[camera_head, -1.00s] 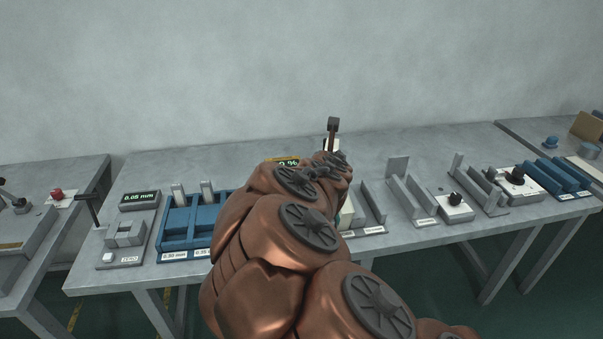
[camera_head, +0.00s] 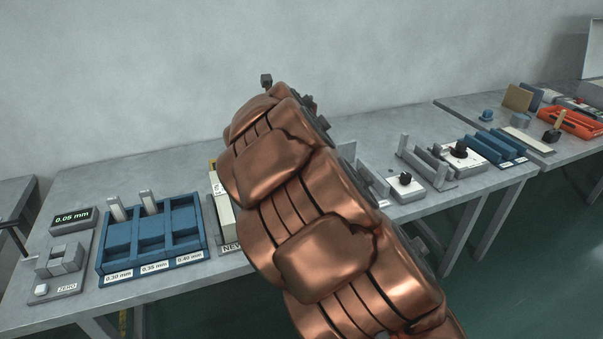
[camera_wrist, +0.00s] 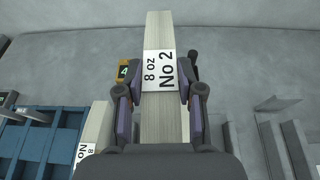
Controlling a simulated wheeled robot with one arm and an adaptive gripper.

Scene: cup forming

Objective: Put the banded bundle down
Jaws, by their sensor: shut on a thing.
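The banded bundle (camera_wrist: 158,28) is a long pale stack with a white band (camera_wrist: 158,70) reading "8 oz No 2", seen in the wrist view. My gripper (camera_wrist: 159,92) is shut on it, with one finger on each side near the band. The bundle runs away from my palm over grey surfaces; I cannot tell its height above the table. In the head view my copper arm hides the gripper and the held bundle.
A second pale banded bundle (camera_wrist: 97,122) lies lower left in the wrist view. In the head view a blue compartment tray (camera_head: 150,240) stands left, beside a thickness gauge (camera_head: 62,262). Grey upright holders (camera_head: 430,165) and blue troughs (camera_head: 493,147) stand right.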

